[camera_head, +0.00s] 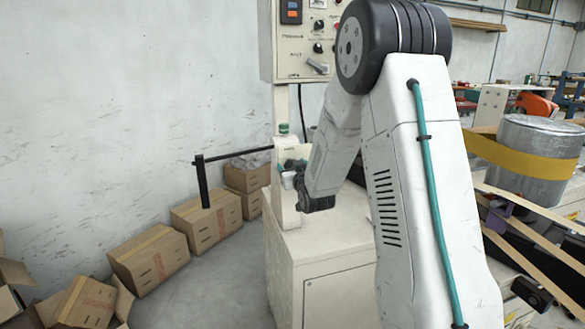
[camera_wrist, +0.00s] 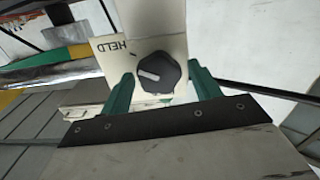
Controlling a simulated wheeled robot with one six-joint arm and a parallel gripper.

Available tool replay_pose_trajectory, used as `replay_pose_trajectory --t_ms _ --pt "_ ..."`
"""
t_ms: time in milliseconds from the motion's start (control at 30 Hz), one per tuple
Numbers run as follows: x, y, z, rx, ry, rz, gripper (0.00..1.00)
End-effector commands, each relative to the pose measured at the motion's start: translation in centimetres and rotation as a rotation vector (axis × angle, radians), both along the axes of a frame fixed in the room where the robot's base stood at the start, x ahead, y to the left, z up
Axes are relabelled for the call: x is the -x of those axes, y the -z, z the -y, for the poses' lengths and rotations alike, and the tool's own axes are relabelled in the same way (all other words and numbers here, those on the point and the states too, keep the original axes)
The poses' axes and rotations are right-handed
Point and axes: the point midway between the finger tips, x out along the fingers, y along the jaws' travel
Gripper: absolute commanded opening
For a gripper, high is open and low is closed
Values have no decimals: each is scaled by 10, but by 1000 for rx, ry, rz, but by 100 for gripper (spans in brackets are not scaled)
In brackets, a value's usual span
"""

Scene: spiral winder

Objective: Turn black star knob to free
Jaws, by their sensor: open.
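The black star knob (camera_wrist: 168,66) sits on a cream plate (camera_wrist: 112,62) in the wrist view. Its white pointer mark lies to the left of its centre, tilted slightly up. The word HELD is printed on the plate at the knob's upper left; no other label is readable there. My gripper (camera_wrist: 160,76) is open, with one green finger on each side of the knob. I cannot tell whether either finger touches it. In the head view my gripper (camera_head: 288,178) is at the cream post above the machine cabinet, and the knob cannot be made out.
A control box (camera_head: 303,60) with switches stands above the cream cabinet (camera_head: 320,240). A black bar (camera_head: 235,156) with a hanging handle (camera_head: 202,182) reaches left from the post. Cardboard boxes (camera_head: 150,258) line the wall. A wrapped silver roll (camera_head: 535,155) is at right.

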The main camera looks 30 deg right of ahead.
Motion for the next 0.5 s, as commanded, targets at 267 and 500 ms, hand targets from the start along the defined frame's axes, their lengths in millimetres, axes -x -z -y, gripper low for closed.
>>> replay_pose_trajectory --t_ms 267,500 --pt "0 0 0 0 0 0 18" --pt "0 0 0 17 -1 -5 18"
